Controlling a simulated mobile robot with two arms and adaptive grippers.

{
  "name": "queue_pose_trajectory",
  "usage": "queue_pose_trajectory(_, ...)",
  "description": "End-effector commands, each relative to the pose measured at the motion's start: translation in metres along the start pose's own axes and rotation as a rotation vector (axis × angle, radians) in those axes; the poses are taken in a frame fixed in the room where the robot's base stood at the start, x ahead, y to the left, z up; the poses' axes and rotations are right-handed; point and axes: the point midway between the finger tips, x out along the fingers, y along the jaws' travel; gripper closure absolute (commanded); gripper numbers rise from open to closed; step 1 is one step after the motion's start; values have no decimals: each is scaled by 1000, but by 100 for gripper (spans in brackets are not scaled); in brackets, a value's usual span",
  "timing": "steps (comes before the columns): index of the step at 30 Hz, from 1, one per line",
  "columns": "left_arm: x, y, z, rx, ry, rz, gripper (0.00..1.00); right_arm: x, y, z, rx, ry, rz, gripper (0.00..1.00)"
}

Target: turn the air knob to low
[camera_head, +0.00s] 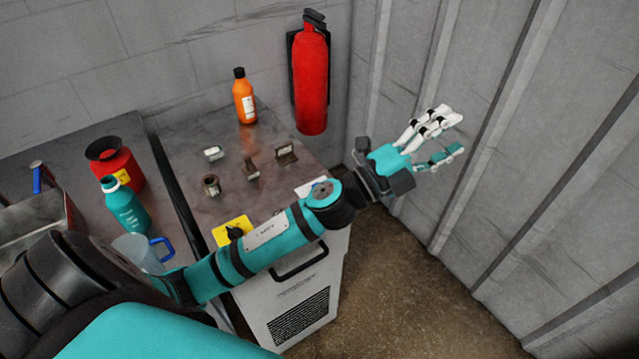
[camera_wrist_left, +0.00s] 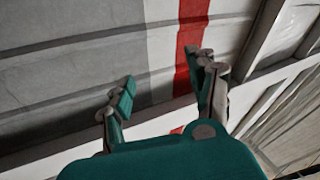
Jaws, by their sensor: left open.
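A white plate (camera_head: 306,188) lies farther right on the same top, partly hidden by my left arm; no lettering is readable. My left gripper (camera_head: 447,134) is open and empty, out past the right side of the cabinet near the panelled wall. It is well apart from the knob. In the left wrist view its two fingers (camera_wrist_left: 165,72) are spread, with only wall surfaces and a red stripe behind them. My right gripper is out of view.
An orange bottle (camera_head: 244,97) and several small metal parts stand on the top. A red extinguisher (camera_head: 311,80) hangs behind. A teal bottle (camera_head: 125,207), a red container (camera_head: 117,165) and a clear jug (camera_head: 137,252) stand left. The floor (camera_head: 390,280) at right is clear.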

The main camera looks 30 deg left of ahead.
Motion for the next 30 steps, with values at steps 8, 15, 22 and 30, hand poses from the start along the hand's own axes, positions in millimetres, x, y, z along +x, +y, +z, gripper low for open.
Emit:
queue_pose_trajectory(8, 1, 40, -59, 696, 835, 253, 42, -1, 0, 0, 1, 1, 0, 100)
queue_pose_trajectory(15, -76, 58, 62, 1091, 1307, 896, 42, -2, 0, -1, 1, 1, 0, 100)
queue_pose_trajectory(22, -144, -12, 166, 1113, 1416, 1473, 42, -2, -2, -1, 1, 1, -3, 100)
queue_pose_trajectory(30, -167, -26, 186, 1071, 1424, 1619, 42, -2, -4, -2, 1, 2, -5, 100)
